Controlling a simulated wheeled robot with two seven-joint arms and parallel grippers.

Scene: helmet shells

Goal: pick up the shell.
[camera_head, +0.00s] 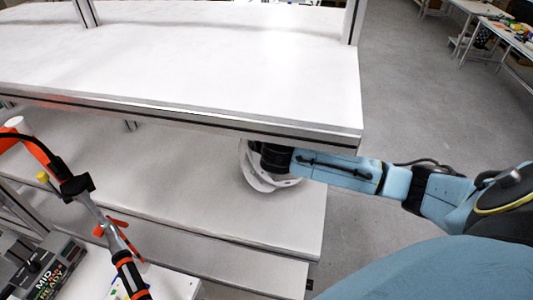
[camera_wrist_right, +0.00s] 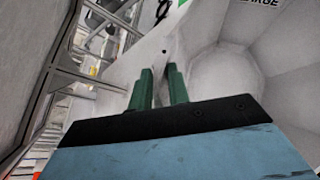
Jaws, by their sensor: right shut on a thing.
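The white helmet shell (camera_head: 257,180) is at the lower shelf, just under the front right corner of the upper shelf, in the head view. My right arm reaches in from the right to it, and the dark wrist part covers some of the shell. In the right wrist view the shell's pale wall (camera_wrist_right: 215,85) fills the middle and right, with a green label at the top. My right gripper (camera_wrist_right: 160,73) has its green fingers shut on the shell's edge. I cannot tell whether the shell touches the lower shelf. My left gripper is not in view.
The upper white shelf (camera_head: 200,65) overhangs the shell and my right gripper. The lower shelf (camera_head: 180,185) is otherwise clear where visible. An orange and black tool (camera_head: 75,185) stands at the left. Open grey floor (camera_head: 420,110) lies to the right.

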